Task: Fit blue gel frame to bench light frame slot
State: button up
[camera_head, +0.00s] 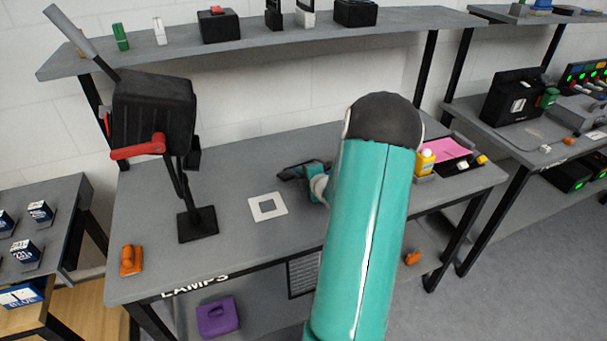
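The bench light (152,108) is a black lamp on a black stand at the left of the grey bench, with a red lever (137,149) on its front. I cannot make out its frame slot. A white square frame with a grey centre (259,214) lies flat on the bench right of the lamp base. I cannot pick out a blue gel frame for sure; a blue label reading "BLUE" (20,296) shows on the low left table. My gripper (288,173) is over the bench, behind the white frame and to its right, partly hidden by my teal arm. Its finger opening is unclear.
An orange object (131,259) lies at the bench's front left corner. A pink sheet (443,149) and a yellow bottle (425,162) are at the right. A shelf (270,45) with several items runs above the back. The bench's front middle is clear.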

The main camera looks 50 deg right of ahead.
jog(key=shift+o, duration=0.9)
jog(key=v, duration=1.3)
jog(key=shift+s+a, duration=0.15)
jog(key=shift+s, duration=0.25)
jog(key=w+a+r+m+g, duration=0.2)
jog(key=w+a+r+m, duration=0.2)
jog(key=a+r, duration=0.4)
jog(key=w+a+r+m+g, duration=0.2)
jog(key=w+a+r+m, duration=0.25)
jog(key=a, duration=0.45)
jog(key=s+a+r+m+g+y, duration=0.1)
jog(key=s+a, duration=0.5)
jog(key=a, duration=0.7)
jog(key=s+a+r+m+g+y, duration=0.2)
jog(key=s+a, duration=0.4)
jog(key=a, duration=0.6)
notch_tip(320, 180, up, 2)
jog(key=m+y, duration=0.1)
jog(key=y, duration=0.1)
jog(key=shift+s+a+m+y, duration=0.15)
jog(key=shift+a+m+y, duration=0.15)
jog(key=shift+a+m, duration=0.1)
jog(key=shift+o, duration=0.8)
jog(key=shift+d, duration=0.15)
